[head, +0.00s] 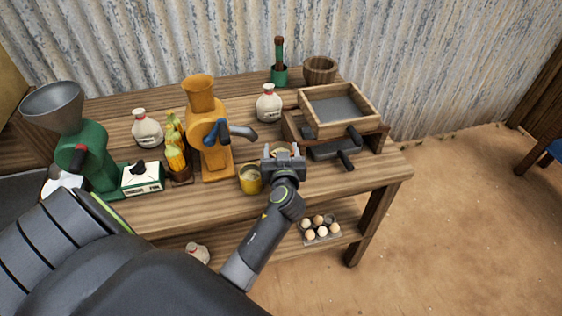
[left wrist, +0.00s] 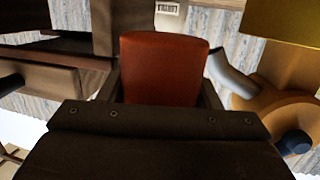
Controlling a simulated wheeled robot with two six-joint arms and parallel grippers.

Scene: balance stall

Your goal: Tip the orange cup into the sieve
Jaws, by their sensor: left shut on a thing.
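The orange cup (left wrist: 163,68) fills the middle of the left wrist view, between the two fingers of my left gripper (head: 284,158). My left gripper is shut on it. In the head view the gripper hides most of the cup, and only a bit of its rim shows. The sieve (head: 373,124), a square wooden frame with a grey mesh, rests on a wooden stand at the right end of the table. The gripper and cup are in front and to the left of the sieve, apart from it. My right gripper is not in view.
A yellow cup (head: 250,180) stands just left of my gripper. Behind it is an orange mill (head: 208,130) with a crank. A white bottle (head: 268,104), a wooden bucket (head: 320,70) and a green mill (head: 88,155) also stand on the table. The front right tabletop (head: 372,178) is clear.

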